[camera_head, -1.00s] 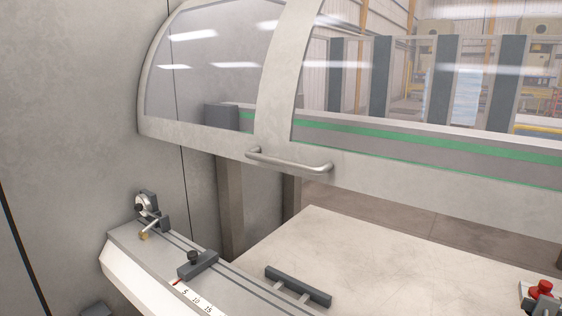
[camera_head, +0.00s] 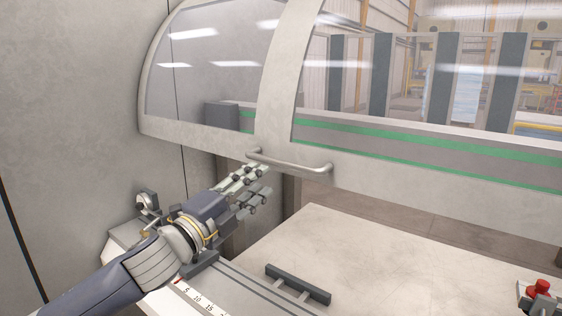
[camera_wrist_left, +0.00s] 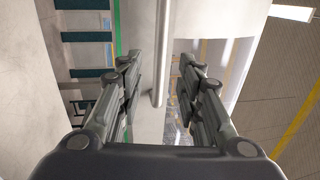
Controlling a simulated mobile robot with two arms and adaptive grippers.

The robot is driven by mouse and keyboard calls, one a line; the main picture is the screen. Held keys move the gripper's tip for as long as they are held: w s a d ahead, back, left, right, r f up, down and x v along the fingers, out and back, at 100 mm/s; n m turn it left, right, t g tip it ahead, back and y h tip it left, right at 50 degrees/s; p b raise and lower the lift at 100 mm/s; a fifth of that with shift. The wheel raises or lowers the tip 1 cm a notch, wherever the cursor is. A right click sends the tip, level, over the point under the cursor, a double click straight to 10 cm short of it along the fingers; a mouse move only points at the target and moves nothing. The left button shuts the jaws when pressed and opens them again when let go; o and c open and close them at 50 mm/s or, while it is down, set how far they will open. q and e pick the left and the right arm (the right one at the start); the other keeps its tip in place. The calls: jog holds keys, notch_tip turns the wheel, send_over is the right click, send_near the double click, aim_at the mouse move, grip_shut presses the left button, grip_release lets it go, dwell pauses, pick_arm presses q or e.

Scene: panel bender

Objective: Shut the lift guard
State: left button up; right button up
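The lift guard (camera_head: 415,182) is a clear curved panel in a pale frame. It stands raised, with an open gap between its lower edge and the table below. A grey bar handle (camera_head: 290,163) is fixed to its lower frame. My left gripper (camera_head: 266,180) is open and empty, just below and in front of the handle's left part. In the left wrist view, the handle (camera_wrist_left: 161,55) shows ahead between the two open fingers (camera_wrist_left: 160,68), with no clear contact. My right gripper is not in view.
A pale worktable (camera_head: 350,255) lies below the guard. A gauge rail with a scale (camera_head: 198,300) and a dark stop bar (camera_head: 298,285) are at its front left. A red button (camera_head: 541,287) is at the lower right. A grey wall (camera_head: 75,120) stands left.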

aim_at(279, 165)
pick_arm(q)
jog(key=p+x, duration=0.3)
jog(key=x, duration=0.6)
jog(key=shift+w+d, duration=0.2)
grip_shut()
